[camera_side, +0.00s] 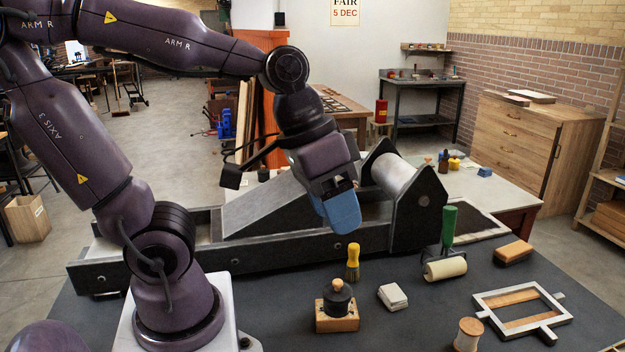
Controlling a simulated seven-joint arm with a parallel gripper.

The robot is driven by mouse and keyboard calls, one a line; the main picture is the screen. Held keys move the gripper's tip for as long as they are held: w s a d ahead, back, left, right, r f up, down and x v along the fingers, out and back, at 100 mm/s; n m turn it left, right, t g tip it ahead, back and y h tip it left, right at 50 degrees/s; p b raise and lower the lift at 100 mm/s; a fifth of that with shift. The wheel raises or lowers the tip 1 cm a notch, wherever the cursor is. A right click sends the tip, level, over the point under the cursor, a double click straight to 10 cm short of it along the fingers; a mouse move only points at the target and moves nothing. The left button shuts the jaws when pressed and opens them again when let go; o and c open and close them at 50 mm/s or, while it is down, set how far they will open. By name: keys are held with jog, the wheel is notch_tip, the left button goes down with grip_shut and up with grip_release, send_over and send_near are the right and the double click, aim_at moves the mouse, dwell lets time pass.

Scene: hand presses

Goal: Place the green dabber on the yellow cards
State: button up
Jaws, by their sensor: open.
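My gripper (338,215), with blue fingers, is open and hangs above the dark table, pointing down and slightly right. No plainly green dabber shows; the clearest green thing is the upright handle of a roller (449,225) with a cream drum, right of my gripper. A dabber-like tool with a black body and wooden knob (337,298) stands on a wooden block (337,321), below my gripper. No yellow cards can be made out; a small whitish stack, perhaps cards (392,297), lies right of that block. A yellow-handled brush (353,258) stands upright just below my gripper.
A long press with a grey roller (397,177) stands behind my gripper. A metal frame (522,309), an orange-brown block (514,252) and a thread spool (468,334) lie at the right. The front middle of the table (400,335) is clear.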

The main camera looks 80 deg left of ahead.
jog(key=a, duration=0.1)
jog(key=s+a+r+t+y, duration=0.1)
jog(key=s+a+r+y, duration=0.1)
jog(key=shift+a+m+t, duration=0.3)
jog(key=shift+a+t, duration=0.1)
